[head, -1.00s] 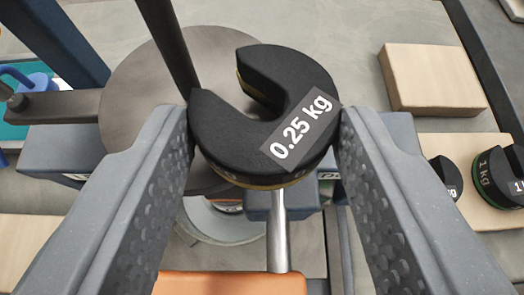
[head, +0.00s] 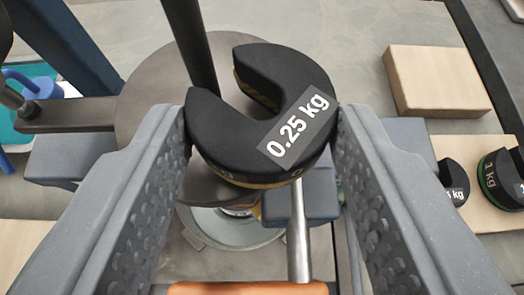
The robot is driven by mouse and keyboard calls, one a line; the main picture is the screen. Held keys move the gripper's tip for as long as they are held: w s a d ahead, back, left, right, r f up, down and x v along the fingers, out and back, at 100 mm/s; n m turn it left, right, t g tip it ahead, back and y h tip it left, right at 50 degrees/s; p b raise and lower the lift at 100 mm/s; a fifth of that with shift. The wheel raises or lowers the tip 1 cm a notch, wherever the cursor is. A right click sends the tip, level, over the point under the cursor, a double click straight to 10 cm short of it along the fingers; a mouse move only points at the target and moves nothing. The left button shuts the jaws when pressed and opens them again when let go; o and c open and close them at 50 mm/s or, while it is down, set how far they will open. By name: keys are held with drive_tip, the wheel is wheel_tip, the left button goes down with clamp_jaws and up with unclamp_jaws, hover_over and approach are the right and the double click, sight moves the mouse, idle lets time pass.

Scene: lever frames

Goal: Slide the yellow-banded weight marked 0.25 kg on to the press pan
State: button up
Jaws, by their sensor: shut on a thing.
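The black C-shaped weight marked 0.25 kg (head: 222,140) has a yellow band low on its side. My gripper (head: 262,140) is shut on it, one finger on each side, and holds it over the near right part of the round grey press pan (head: 150,95). The weight's slot opens toward the upper left. A dark upright rod (head: 190,45) rises at the pan, just left of the slot's mouth; it looks outside the slot. The weight hides part of the pan, and its height above the pan is hard to tell.
A green-banded 1 kg weight (head: 499,178) and another black weight (head: 452,180) stand on a wooden board at the right. A wooden block (head: 436,80) lies behind them. A metal lever with an orange handle (head: 248,288) is below the held weight. A dark blue post (head: 60,45) stands at upper left.

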drive_tip(key=shift+w+a, duration=0.9)
drive_tip(key=shift+a, duration=0.2)
idle(0.8)
drive_tip(key=shift+f, duration=0.4)
idle(0.4)
drive_tip(key=o, duration=1.1)
drive_tip(key=shift+s+r, duration=0.1)
drive_tip(key=shift+b+v, duration=0.35)
drive_tip(key=shift+v, duration=3.1)
